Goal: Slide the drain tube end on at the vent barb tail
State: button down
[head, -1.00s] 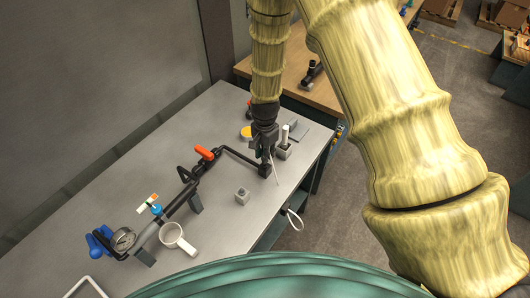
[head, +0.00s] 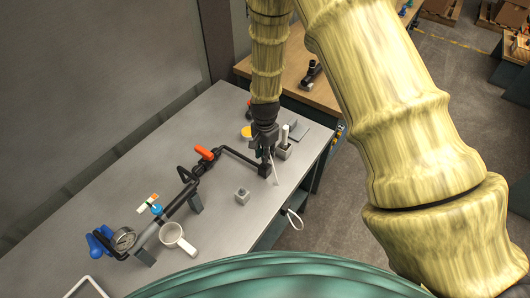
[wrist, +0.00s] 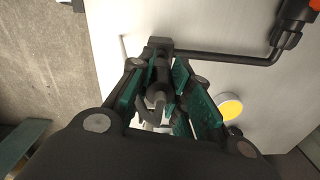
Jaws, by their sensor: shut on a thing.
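My gripper (head: 266,153) points down over the far right part of the grey bench, at the black end block (head: 264,170) of the pipe run. In the wrist view, its green-padded fingers (wrist: 160,102) are closed around a slim grey tube-like piece (wrist: 158,97), which I take to be the drain tube end. A thin white length (head: 275,174) hangs below the gripper in the head view. The black end block also shows in the wrist view (wrist: 160,43), just beyond the fingertips. The vent barb tail is not clearly distinguishable; I cannot tell whether tube and barb touch.
The pipe run carries an orange valve handle (head: 204,153) and a gauge (head: 123,238). A white mug (head: 178,240) and a small grey block (head: 242,196) stand nearby. A white post (head: 285,134) stands close behind the gripper. A white loop (head: 292,217) hangs at the bench edge.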

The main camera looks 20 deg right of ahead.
jog(key=shift+f+b, duration=0.9)
jog(key=shift+f, duration=0.75)
jog(key=c, duration=1.2)
grip_release()
jog(key=shift+c, duration=0.2)
jog(key=shift+r, duration=6)
